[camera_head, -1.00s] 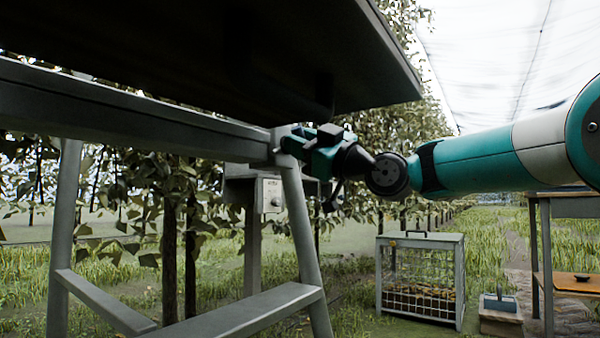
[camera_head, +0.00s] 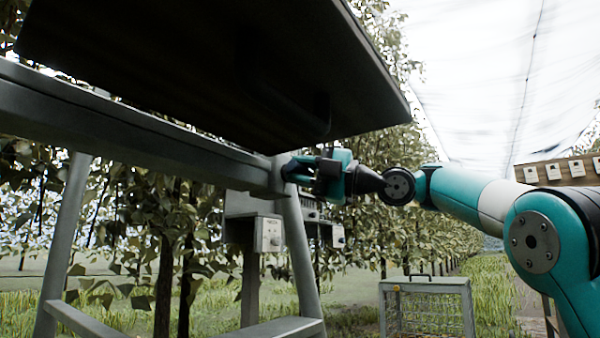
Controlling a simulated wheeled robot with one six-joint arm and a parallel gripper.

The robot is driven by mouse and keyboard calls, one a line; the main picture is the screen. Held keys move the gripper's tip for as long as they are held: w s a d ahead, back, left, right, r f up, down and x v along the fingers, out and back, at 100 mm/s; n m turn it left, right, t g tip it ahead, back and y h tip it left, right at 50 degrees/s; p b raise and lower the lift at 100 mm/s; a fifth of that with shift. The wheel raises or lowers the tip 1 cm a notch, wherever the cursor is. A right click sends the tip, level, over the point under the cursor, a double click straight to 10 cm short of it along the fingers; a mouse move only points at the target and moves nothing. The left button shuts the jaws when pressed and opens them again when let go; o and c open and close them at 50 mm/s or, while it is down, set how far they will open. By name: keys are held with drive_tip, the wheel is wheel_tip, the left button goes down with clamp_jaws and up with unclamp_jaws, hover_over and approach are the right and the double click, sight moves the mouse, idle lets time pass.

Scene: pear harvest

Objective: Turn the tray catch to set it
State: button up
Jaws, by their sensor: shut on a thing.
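The tray (camera_head: 200,60) shows as a large dark panel, seen from below, tilted over a grey stand (camera_head: 130,125). My gripper (camera_head: 300,172) is at the right end of the stand's upper rail, just under the tray's right part. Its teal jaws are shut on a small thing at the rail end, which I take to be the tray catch. The jaws hide nearly all of the catch, so I cannot tell how it is turned. My arm reaches in from the right.
Grey control boxes (camera_head: 268,234) hang behind the stand's right leg. A wire-sided crate (camera_head: 428,305) stands on the grass at lower right. A wooden shelf with small white labels (camera_head: 560,172) is at the right edge. Leafy trees (camera_head: 180,240) fill the background.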

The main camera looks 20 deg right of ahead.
drive_tip(key=shift+r+n, duration=0.1)
drive_tip(key=shift+n, duration=0.6)
drive_tip(key=shift+n+g, duration=0.3)
drive_tip(key=o, duration=0.9)
